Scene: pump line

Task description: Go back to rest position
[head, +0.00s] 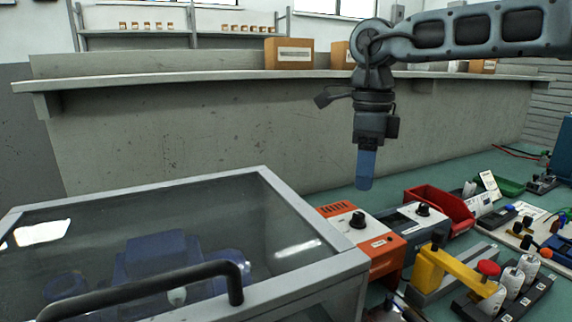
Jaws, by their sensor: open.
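My gripper (366,170) hangs from my arm in the upper right of the head view, pointing straight down. Its blue fingers are empty and open, though the gap between them is hard to make out from this side. It is in the air in front of the grey wall, above and behind the orange box with a black knob (362,238). It appears to touch nothing.
A clear-lidded enclosure (318,262) with a black handle fills the lower left. A grey box with a knob (422,222), a red bin (440,208), a yellow clamp (440,268) and white bottles (510,282) crowd the right. A ledge (200,75) with cardboard boxes (289,53) runs behind.

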